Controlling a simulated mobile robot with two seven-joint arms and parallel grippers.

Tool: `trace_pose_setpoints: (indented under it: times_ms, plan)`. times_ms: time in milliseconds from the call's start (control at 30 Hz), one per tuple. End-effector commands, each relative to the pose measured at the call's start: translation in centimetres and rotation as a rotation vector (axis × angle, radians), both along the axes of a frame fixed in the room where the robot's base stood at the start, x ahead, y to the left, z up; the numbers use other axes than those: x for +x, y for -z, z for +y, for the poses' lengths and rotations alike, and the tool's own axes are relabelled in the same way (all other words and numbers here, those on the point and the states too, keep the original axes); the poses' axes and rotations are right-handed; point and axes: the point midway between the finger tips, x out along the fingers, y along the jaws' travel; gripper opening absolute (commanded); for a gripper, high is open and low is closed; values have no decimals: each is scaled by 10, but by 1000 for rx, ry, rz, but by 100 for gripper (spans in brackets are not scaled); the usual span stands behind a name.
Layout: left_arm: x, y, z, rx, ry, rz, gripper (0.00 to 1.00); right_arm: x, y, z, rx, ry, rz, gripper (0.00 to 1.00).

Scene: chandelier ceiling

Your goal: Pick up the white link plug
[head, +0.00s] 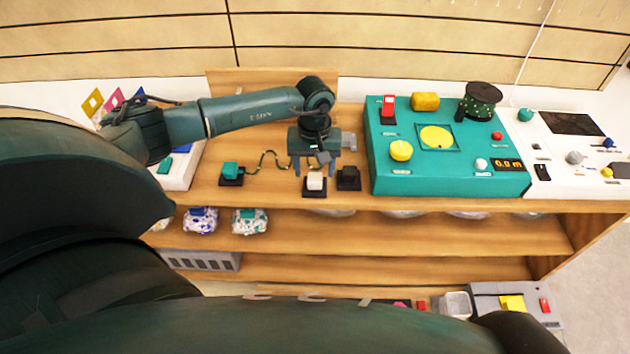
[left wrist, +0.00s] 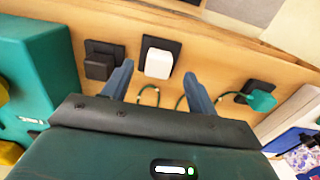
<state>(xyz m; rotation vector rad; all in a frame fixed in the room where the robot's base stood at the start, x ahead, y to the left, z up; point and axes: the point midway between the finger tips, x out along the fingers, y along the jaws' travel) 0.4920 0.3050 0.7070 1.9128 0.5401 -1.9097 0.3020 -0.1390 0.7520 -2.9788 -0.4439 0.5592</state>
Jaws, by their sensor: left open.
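The white link plug (head: 315,181) sits upright on a small black base (head: 314,193) near the front edge of the wooden shelf top. In the left wrist view the white link plug (left wrist: 159,63) shows between the two blue fingers, with its black base (left wrist: 172,46) around it. My left gripper (head: 314,170) is open and points down over the plug. In the left wrist view the left gripper's fingertips (left wrist: 158,69) stand apart on either side of the plug, with gaps to it; I cannot tell the exact height. My right gripper is not in view.
A black plug (head: 348,175) sits close to the right. A green plug (head: 231,168) with a curly cable (head: 266,158) sits to the left. A teal console (head: 450,177) stands right of the plugs. A white tray (head: 178,178) is at the left.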

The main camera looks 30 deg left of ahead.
Motion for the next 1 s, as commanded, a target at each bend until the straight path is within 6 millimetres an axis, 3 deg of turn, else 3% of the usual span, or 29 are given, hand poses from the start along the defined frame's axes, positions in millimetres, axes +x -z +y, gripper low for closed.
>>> trace_pose_setpoints:
  times_ms: [233,567,1000]
  plan:
    - [-2,37,-3,-2,-1,3,58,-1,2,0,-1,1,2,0]
    - [-1,43,-3,-1,0,0,57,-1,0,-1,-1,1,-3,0]
    - [-1,43,-3,-1,0,0,21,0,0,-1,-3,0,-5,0]
